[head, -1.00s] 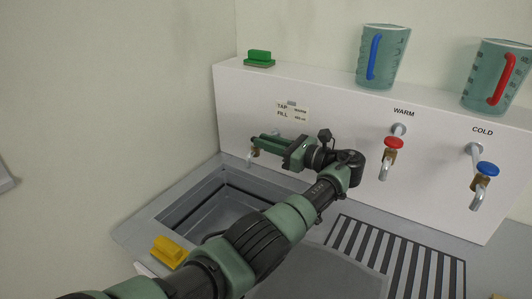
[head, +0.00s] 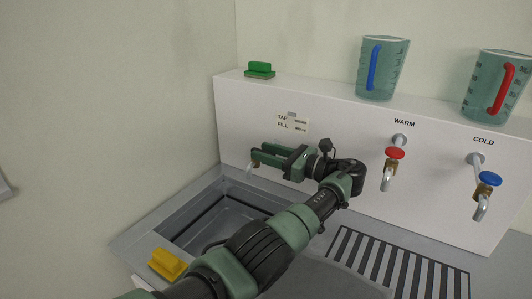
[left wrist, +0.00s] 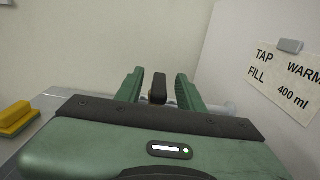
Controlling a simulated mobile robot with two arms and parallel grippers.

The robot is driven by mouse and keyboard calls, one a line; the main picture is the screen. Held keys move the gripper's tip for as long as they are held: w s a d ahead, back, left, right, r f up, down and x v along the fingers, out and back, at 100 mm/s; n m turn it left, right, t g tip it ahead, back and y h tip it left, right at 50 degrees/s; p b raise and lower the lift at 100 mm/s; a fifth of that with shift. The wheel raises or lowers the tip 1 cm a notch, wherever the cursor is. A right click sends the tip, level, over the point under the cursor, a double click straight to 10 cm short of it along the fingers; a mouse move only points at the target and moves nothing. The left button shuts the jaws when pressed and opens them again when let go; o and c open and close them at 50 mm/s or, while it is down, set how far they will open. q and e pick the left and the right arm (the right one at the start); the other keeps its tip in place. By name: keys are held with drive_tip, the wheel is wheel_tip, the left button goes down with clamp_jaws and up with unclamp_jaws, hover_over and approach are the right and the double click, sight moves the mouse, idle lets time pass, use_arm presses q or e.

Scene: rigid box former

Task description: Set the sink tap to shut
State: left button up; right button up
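The sink tap (head: 250,167) is on the white back panel over the grey basin, at the left. Only its short pale spout and a bit of brass show in the head view. My left gripper (head: 257,158) is at this tap and covers most of it. In the left wrist view the two green fingers of the left gripper (left wrist: 159,90) stand apart. A dark upright piece (left wrist: 158,86), apparently the tap's handle, shows between them with a gap on each side. How the handle is turned is hard to tell. My right gripper is not in view.
A red-handled warm tap (head: 395,154) and a blue-handled cold tap (head: 489,179) are on the panel to the right. Two jugs and a green block (head: 260,69) stand on the ledge. A yellow block (head: 167,264) sits at the basin's (head: 208,222) front left edge.

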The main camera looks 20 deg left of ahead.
sight(275, 155)
use_arm(q)
drive_tip(key=d+b, duration=0.1)
drive_tip(key=d, duration=0.1)
drive_tip(key=d+b, duration=0.1)
drive_tip(key=d, duration=0.2)
drive_tip(key=s+d+b, duration=0.1)
drive_tip(key=d+b, duration=0.1)
drive_tip(key=shift+d, duration=0.3)
